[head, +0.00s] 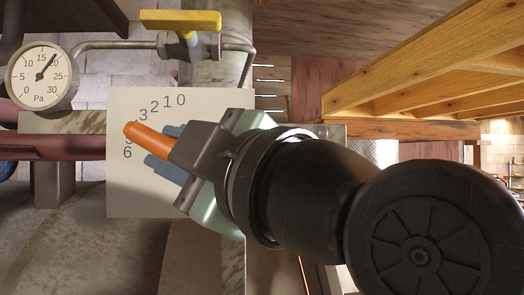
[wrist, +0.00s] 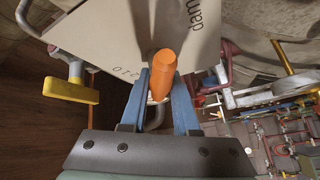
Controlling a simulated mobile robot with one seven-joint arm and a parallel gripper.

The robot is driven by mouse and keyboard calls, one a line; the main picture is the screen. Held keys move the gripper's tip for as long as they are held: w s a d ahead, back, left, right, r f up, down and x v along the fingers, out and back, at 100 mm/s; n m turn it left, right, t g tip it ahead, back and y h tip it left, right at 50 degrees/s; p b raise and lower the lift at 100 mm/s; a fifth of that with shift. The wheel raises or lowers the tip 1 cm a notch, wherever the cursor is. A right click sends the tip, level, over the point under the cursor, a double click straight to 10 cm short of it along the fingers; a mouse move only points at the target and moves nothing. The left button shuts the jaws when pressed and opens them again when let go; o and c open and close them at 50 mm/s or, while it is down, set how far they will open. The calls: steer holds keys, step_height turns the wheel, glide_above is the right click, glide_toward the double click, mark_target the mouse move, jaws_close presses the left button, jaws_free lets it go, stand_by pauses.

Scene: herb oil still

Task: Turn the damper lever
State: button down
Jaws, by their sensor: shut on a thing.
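The damper lever is an orange rounded handle (head: 145,137) in front of a pale scale plate (head: 135,200) numbered 0 to 6. Its tip lies over the marks between 3 and 6 and covers them. My gripper (head: 168,149) reaches in from the right, with its blue fingers on either side of the lever. In the wrist view, the orange lever (wrist: 163,72) stands between the two fingers of my gripper (wrist: 162,92), which are shut on it. The lever's pivot is hidden behind my gripper.
A yellow-handled valve (head: 180,22) on a pipe sits above the plate. A round pressure gauge (head: 41,77) is at the upper left, above a dark red pipe (head: 50,147). Wooden beams (head: 430,65) run across the upper right.

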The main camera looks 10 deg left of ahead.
steer(key=shift+f, duration=0.1)
steer(key=c, duration=0.7)
jaws_free()
steer(key=b+v, duration=0.7)
steer(key=v, duration=0.6)
steer(key=shift+a, duration=0.1)
